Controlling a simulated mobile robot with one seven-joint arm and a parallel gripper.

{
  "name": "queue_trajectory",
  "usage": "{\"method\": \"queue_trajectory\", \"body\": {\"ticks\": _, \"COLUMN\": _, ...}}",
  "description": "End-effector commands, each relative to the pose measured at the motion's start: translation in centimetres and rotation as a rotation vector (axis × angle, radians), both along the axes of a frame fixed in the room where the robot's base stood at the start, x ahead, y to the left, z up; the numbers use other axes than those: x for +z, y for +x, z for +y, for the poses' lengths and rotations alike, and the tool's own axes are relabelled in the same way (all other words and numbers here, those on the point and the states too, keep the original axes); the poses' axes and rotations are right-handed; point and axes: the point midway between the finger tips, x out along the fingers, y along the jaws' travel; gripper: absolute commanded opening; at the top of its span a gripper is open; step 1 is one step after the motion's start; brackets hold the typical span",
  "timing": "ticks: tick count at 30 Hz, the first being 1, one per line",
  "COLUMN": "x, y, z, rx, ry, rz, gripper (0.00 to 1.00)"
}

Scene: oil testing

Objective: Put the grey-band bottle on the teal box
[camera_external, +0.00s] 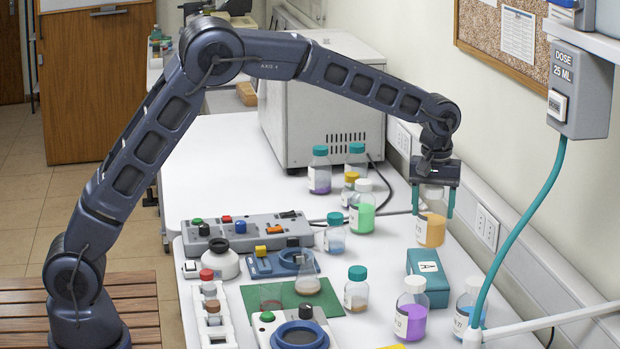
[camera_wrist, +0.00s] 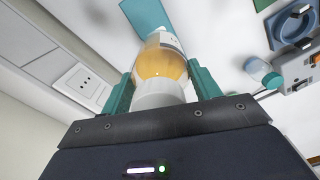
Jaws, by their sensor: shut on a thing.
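My gripper (camera_external: 433,203) points down and is shut on a clear bottle with orange contents (camera_external: 431,230), gripping it near its pale grey-white top. In the wrist view the same bottle (camera_wrist: 162,66) sits between the two teal fingers (camera_wrist: 160,92). A grey band cannot be told apart from the pale top. The bottle looks upright; its clearance above the bench is hard to judge. The teal box (camera_external: 428,276), with a white label A, lies on the bench nearer the external camera than the bottle. Its flat top looks bare. In the wrist view the box (camera_wrist: 147,14) shows beyond the bottle.
A purple-filled bottle (camera_external: 411,311) and a blue-filled bottle (camera_external: 467,307) stand close in front of the box. A teal-capped bottle (camera_external: 356,289) stands left of it. A green-filled bottle (camera_external: 362,210) stands further back. The dose unit's hose (camera_external: 522,231) hangs at the right.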

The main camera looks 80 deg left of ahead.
Motion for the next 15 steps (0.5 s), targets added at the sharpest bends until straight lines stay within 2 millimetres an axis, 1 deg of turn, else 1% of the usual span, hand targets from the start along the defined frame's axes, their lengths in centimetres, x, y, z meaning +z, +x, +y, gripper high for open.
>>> {"method": "queue_trajectory", "body": {"ticks": 3, "x": -1.0, "y": 0.0, "z": 0.0, "rx": 0.000, "ry": 0.000, "rz": -0.001, "gripper": 0.26}}
{"method": "queue_trajectory", "body": {"ticks": 8, "x": -1.8, "y": 0.0, "z": 0.0, "rx": 0.000, "ry": 0.000, "rz": 0.000, "gripper": 0.26}}
{"method": "queue_trajectory", "body": {"ticks": 15, "x": -4.8, "y": 0.0, "z": 0.0, "rx": 0.000, "ry": 0.000, "rz": 0.000, "gripper": 0.26}}
